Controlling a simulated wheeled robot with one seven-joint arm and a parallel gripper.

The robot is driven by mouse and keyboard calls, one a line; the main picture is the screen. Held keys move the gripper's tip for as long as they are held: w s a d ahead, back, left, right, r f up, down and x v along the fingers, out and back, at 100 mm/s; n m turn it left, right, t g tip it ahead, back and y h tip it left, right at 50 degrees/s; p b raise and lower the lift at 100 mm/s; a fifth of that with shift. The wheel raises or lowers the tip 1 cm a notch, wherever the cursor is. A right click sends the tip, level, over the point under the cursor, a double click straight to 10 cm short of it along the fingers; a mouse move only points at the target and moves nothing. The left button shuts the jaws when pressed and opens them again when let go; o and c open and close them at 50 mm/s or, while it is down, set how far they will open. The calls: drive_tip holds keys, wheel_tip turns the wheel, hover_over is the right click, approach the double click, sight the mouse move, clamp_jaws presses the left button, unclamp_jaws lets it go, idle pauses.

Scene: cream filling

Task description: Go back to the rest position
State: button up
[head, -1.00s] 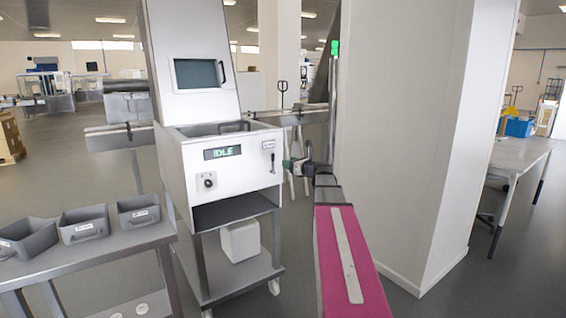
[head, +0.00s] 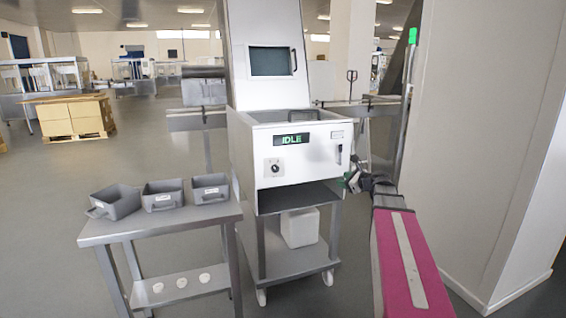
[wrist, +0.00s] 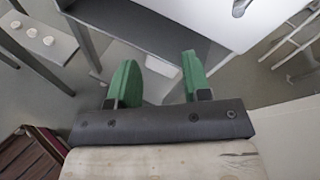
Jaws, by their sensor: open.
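My gripper (wrist: 158,80) shows in the wrist view with its two green fingers apart and nothing between them. In the head view my gripper (head: 350,182) is small, at the end of my magenta arm, in front of the right side of the filling machine (head: 305,165). The machine is white, with a dark screen and a display reading IDLE. Whether the gripper touches the machine cannot be told; the wrist view shows the machine's stand beyond the fingers.
A grey metal table (head: 160,224) at the left bears three grey bins (head: 163,195), with white round pieces (head: 182,283) on its lower shelf. A white container (head: 300,228) stands under the machine. A white pillar (head: 480,150) closes off the right. Open floor (head: 45,200) lies at the left.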

drive_tip(key=s+a+f+n+g+h, duration=0.1)
drive_tip(key=s+a+f+n+g, duration=0.4)
drive_tip(key=f, duration=0.3)
drive_tip(key=s+a+f+n+g+h, duration=0.2)
drive_tip(key=s+a+f+n, duration=0.3)
drive_tip(key=s+f+n, duration=0.3)
drive_tip(key=s+f+n+g+h, duration=0.5)
drive_tip(key=s+f+n, duration=0.6)
drive_tip(key=s, duration=0.2)
drive_tip(key=shift+s+a+h, duration=0.25)
drive_tip(key=shift+s+h, duration=0.05)
drive_tip(key=shift+s, duration=0.1)
